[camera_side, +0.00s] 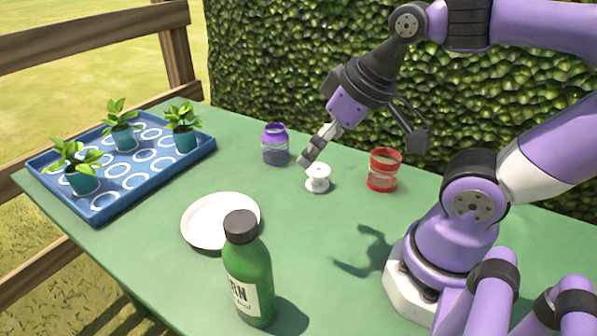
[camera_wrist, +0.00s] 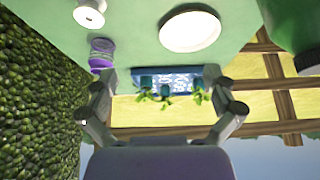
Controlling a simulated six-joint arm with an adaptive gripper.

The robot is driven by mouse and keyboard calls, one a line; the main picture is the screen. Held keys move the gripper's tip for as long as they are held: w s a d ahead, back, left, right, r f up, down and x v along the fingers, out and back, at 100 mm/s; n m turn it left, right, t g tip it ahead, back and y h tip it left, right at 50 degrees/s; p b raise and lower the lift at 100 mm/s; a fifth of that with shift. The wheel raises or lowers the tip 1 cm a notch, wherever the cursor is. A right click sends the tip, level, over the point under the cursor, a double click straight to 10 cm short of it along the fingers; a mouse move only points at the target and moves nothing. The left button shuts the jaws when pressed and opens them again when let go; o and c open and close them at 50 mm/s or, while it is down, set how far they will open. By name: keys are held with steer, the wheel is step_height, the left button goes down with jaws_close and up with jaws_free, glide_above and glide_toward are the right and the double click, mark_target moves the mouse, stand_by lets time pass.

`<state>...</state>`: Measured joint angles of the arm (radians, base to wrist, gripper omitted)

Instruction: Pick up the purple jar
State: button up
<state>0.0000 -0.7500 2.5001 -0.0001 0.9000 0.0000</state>
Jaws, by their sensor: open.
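In the wrist view the jar (camera_wrist: 102,52) shows at the upper left, just beyond the left finger's tip. My gripper (camera_side: 306,160) is above the table in the side view, to the right of the jar and apart from it, over a small white spool-like object. In the wrist view my gripper (camera_wrist: 164,92) has its two fingers spread wide with nothing held between them.
A white plate (camera_side: 206,236) and green bottle (camera_side: 248,275) are in front. A blue tray (camera_side: 103,213) with potted plants sits at the left. A hedge (camera_side: 290,60) rises behind.

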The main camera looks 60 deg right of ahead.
steer(key=shift+w, duration=0.1)
steer(key=g, duration=0.1)
glide_toward(275, 140)
steer(key=d+f, duration=0.1)
steer(key=d, duration=0.1)
steer(key=shift+n, duration=0.3)
steer(key=x, duration=0.5)
steer(key=shift+w, duration=0.45)
steer(key=x, duration=0.6)
steer(key=shift+w, duration=0.1)
steer(key=shift+r, duration=0.1)
steer(key=c, duration=1.2)
